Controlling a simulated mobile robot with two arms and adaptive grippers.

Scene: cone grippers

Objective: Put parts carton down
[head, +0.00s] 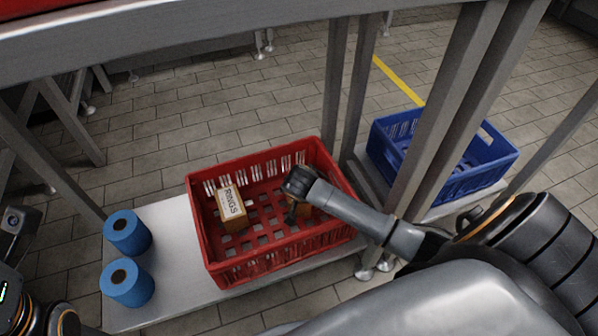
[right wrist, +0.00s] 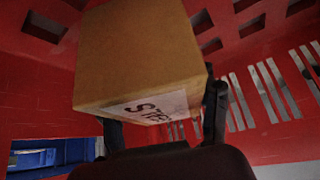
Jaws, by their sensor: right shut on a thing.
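My right gripper (head: 294,208) is inside the red crate (head: 282,262), shut on a brown carton (head: 304,210). The arm and gripper hide much of this carton in the head view. In the right wrist view the carton (right wrist: 138,50) fills the space ahead of the gripper (right wrist: 165,125), with a white label (right wrist: 150,108) only partly readable. The crate's red wall and slots show around it. I cannot tell whether the carton touches the crate floor. My left gripper's fingers do not show; only parts of my left arm are at the left edge.
A carton labelled RINGS (head: 231,205) stands in the crate's left part. The crate is on a grey low shelf (head: 175,225) beside two blue rolls (head: 127,232) (head: 126,282). A blue crate (head: 470,178) stands at the right. Grey table posts (head: 335,90) rise close behind the red crate.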

